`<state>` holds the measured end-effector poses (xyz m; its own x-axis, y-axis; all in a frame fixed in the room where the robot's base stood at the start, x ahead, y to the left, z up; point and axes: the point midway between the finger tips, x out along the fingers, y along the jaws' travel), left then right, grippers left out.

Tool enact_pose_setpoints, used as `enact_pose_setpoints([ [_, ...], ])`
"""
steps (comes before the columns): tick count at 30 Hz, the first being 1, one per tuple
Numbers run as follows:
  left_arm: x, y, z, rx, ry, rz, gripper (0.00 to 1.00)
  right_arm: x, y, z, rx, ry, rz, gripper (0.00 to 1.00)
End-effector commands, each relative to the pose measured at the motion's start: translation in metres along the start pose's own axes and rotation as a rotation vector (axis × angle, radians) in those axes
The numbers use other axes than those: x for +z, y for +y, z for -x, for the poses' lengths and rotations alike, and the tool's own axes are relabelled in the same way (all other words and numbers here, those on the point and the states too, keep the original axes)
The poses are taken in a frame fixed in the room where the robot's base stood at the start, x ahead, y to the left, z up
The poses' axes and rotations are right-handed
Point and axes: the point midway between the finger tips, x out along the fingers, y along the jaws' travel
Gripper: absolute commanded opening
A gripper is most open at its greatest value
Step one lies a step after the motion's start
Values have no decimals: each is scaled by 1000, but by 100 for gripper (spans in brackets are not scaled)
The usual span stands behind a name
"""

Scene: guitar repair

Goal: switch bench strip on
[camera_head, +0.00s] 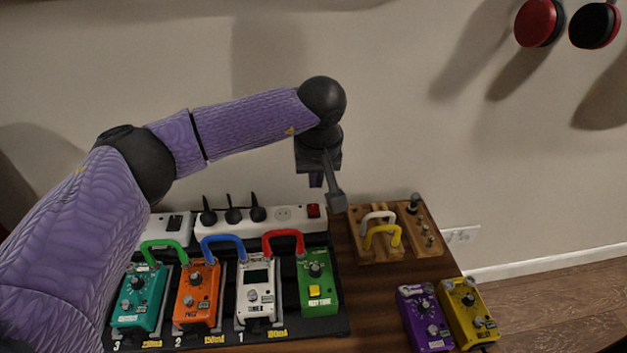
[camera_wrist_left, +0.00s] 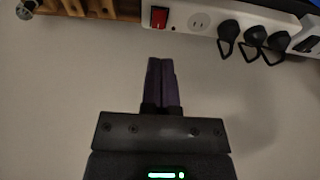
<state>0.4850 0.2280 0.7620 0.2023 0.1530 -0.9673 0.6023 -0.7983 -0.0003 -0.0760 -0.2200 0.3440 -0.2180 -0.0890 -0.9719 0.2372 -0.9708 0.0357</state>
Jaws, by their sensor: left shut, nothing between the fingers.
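The white bench strip (camera_head: 256,218) lies along the back of the bench against the wall, with several black plugs in it. Its red switch (camera_head: 314,210) is at the right end; I cannot tell its on or off position. In the left wrist view the strip (camera_wrist_left: 181,20) runs along the top, with the red switch (camera_wrist_left: 159,17) just above the fingertips. My left gripper (camera_head: 316,180) is shut and empty, pointing down above the switch end of the strip and apart from it. It also shows in the left wrist view (camera_wrist_left: 161,65). My right gripper is not in view.
Several pedals, including a green one (camera_head: 319,284), stand on a black board in front of the strip, joined by coloured cables. A wooden holder (camera_head: 427,238) with cables sits right of the strip. Purple (camera_head: 425,318) and yellow (camera_head: 468,312) pedals stand at front right.

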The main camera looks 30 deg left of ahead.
Motion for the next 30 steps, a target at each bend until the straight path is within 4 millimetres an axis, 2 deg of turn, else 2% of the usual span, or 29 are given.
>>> enact_pose_setpoints([
  [8, 0, 0, 2, 1, 3, 0, 0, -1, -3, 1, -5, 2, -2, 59],
  [12, -8, 2, 43, 5, 83, -4, 0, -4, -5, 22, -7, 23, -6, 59],
  [14, -9, 2, 46, 3, 98, 0, 0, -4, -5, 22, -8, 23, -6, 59],
  [23, -8, 2, 36, -1, 96, 0, 0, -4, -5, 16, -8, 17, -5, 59],
  [26, -8, 1, 19, -4, 93, -1, 0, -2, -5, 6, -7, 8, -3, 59],
  [30, -10, 1, -15, -6, 90, 0, 0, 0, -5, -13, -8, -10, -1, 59],
])
